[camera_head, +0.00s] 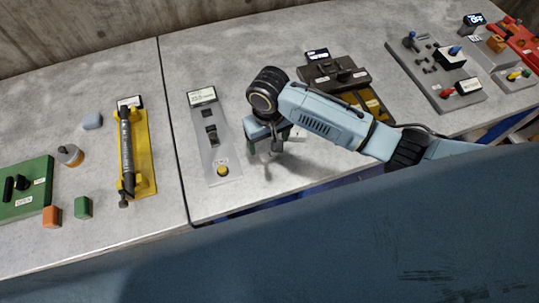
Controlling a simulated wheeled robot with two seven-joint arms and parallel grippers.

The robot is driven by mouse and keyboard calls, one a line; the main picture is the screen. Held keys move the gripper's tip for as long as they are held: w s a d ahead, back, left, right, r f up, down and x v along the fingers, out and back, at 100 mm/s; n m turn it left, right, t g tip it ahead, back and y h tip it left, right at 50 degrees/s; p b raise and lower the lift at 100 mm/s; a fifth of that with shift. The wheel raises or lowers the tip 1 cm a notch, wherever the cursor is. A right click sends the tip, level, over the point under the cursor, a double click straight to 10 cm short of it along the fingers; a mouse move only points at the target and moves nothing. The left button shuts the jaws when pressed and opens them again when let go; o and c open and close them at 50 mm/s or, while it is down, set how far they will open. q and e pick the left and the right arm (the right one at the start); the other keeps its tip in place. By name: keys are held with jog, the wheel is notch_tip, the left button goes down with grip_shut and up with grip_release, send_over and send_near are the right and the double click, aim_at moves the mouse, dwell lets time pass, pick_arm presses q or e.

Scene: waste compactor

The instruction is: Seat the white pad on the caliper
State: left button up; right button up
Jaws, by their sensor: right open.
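My right gripper (268,150) points down over the right-hand grey worktop, just right of a grey plate. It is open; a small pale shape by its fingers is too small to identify. I cannot tell for sure which thing is the white pad or the caliper. A white-sided block with a dark top (450,58) sits on a grey board (428,78) at the far right, well away from the gripper. My left gripper is not in view.
The grey plate (216,158) has black parts and a yellow button. A brown fixture (335,74) stands behind my right arm. At left are a yellow holder (146,160) with a black tube, a green box (35,207) and small blocks. A seam divides the worktops.

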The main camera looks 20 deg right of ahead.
aim_at(270, 154)
jog(key=f, duration=0.5)
jog(key=shift+s+f, duration=0.15)
jog(key=shift+s, duration=0.1)
jog(key=c, duration=1.1)
